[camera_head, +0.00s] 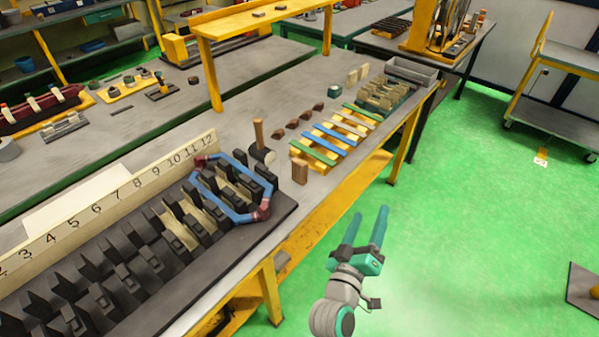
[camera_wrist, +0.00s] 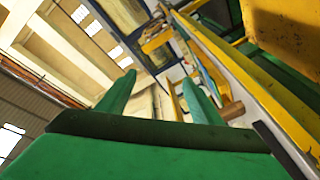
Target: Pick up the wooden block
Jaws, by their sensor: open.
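A small brown wooden block (camera_head: 300,172) stands upright near the front edge of the workbench, right of a mallet (camera_head: 262,150). My gripper (camera_head: 371,212) is out over the green floor, to the right of the bench and apart from the block. Its two teal fingers are spread with nothing between them. The fingers also show in the wrist view (camera_wrist: 158,85), tilted toward the ceiling and a yellow-edged bench. A brown piece (camera_wrist: 232,110) shows beyond the right finger there; I cannot tell whether it is the block.
A numbered black stator rack (camera_head: 130,260) with a blue coil (camera_head: 205,200) lies left of the block. Behind the block are several dark brown pieces (camera_head: 292,124) and coloured strips (camera_head: 330,138). A yellow bench frame (camera_head: 330,210) lies between gripper and block.

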